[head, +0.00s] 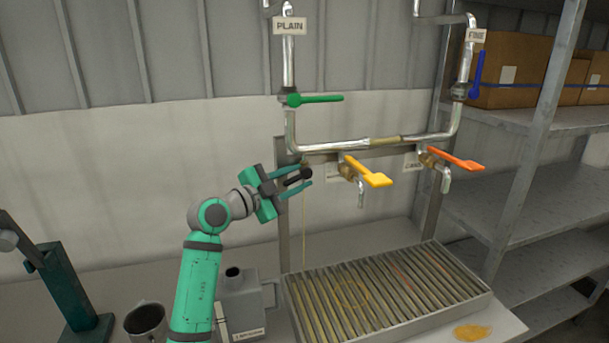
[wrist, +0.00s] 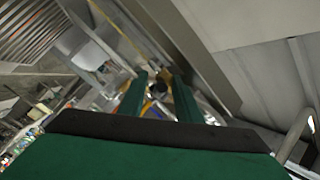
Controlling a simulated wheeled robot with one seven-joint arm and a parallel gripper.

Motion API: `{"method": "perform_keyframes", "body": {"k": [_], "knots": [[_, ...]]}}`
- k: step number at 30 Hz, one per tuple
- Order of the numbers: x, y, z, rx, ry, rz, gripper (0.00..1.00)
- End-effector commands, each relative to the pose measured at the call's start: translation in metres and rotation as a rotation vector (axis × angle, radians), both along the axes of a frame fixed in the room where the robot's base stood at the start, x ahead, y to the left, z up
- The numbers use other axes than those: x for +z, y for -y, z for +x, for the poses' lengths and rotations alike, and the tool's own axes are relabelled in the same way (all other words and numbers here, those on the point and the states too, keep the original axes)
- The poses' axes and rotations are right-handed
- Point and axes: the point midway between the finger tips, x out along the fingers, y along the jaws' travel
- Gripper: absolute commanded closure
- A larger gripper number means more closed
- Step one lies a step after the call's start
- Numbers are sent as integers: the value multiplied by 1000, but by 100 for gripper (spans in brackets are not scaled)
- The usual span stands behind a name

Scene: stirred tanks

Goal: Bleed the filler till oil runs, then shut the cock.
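My gripper (head: 306,174) is at the left end of the pipework in the head view, with its two green fingers apart around a small black knob (head: 305,172). The fingers also show in the wrist view (wrist: 162,95), with dark and yellow parts beyond them; I cannot tell whether they press on the knob. A thin amber stream (head: 304,222) falls from just below it toward the slatted drip tray (head: 390,335). A green lever (head: 322,98) lies level under the PLAIN sign (head: 289,26). A yellow lever (head: 367,171) and an orange lever (head: 455,159) sit on taps to the right.
A blue lever (head: 477,74) stands upright by the FINE sign (head: 475,36). A grey can (head: 240,305) and a metal cup (head: 146,322) stand left of the tray. An amber puddle (head: 472,332) lies at its right front. Grey shelves (head: 500,205) with boxes are at right.

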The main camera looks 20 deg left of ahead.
Motion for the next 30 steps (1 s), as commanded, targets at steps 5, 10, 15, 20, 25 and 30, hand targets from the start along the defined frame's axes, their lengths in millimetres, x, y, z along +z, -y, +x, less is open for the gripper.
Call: {"method": "perform_keyframes", "body": {"k": [5, 10, 15, 20, 25, 30], "knots": [[0, 9, 18, 0, 0, 0, 69], [0, 9, 24, 5, -1, -1, 69], [0, 7, 24, 8, 0, -1, 69], [0, 10, 25, 5, -1, -1, 86], [0, 11, 25, 3, 0, -1, 100], [0, 12, 25, 2, 7, -12, 100]]}}
